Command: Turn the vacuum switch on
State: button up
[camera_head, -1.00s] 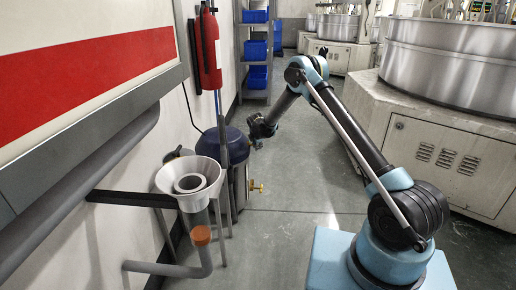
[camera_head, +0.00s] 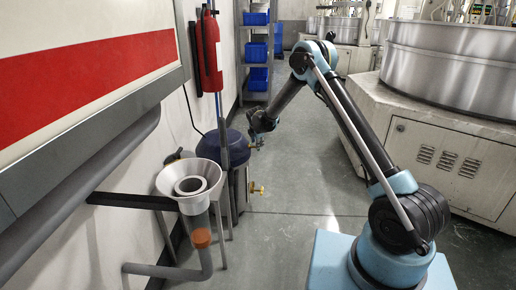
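A dark blue domed vessel (camera_head: 212,146) stands on the floor by the left wall; it may be the vacuum unit, though no switch can be made out on it. A small brass valve or fitting (camera_head: 257,189) sticks out at its right side. My gripper (camera_head: 255,142) is at the end of my arm, just right of the dome's upper edge, close to it in the picture. Whether it touches the dome cannot be told. The gripper is small and dark, and its fingers do not show clearly enough to tell open from shut.
A grey funnel (camera_head: 190,184) on a pipe stands left, in front of the vessel. A red extinguisher (camera_head: 210,52) hangs on the wall. A shelf with blue bins (camera_head: 257,78) is behind. Lapping machines (camera_head: 450,160) line the right. The middle floor is clear.

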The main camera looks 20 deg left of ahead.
jog(key=shift+v, duration=2.35)
jog(key=s+d+r+m, duration=0.2)
jog(key=d+r+m, duration=0.4)
jog(key=d+r, duration=1.1)
jog(key=s+d+r+m+g, duration=0.1)
jog(key=s+d+r+m, duration=0.1)
jog(key=s+d, duration=0.35)
jog(key=s+d+r+m+h, duration=0.1)
jog(key=s+d+r+m, duration=0.15)
jog(key=d, duration=0.55)
jog(key=s+d+r+m+g, duration=0.1)
jog(key=s+d+r+m, duration=0.15)
jog(key=d, duration=0.45)
jog(key=s+d+r+m, duration=0.1)
jog(key=s+d+m, duration=0.6)
jog(key=s+d, duration=1)
jog(key=s+d+f+m, duration=0.2)
jog(key=s+f+m, duration=0.1)
jog(key=s, duration=0.7)
jog(key=s+d+f+m+g, duration=0.1)
jog(key=s+f+m, duration=0.3)
jog(key=s, duration=0.6)
jog(key=shift+d+f, duration=0.8)
jog(key=shift+f, duration=0.15)
